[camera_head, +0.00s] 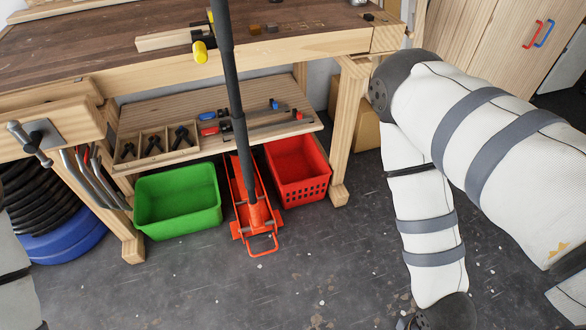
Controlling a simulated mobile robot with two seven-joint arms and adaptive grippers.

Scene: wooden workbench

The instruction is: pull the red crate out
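The red crate (301,190) stands on the floor under the workbench's lower shelf, close to the bench's right front leg. Its front wall has a grid of holes, and its back part is under the shelf. It looks empty. My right arm comes in from the right and bends down to the bottom edge, well right of the crate; its gripper is out of the picture. Only a piece of my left arm shows at the far left edge, and my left gripper is not in view.
A red floor jack (256,215) with a tall dark handle stands just left of the crate. A green crate (178,200) is further left. The bench leg (345,130) is close on the crate's right. The floor (310,270) in front is open, with small scraps.

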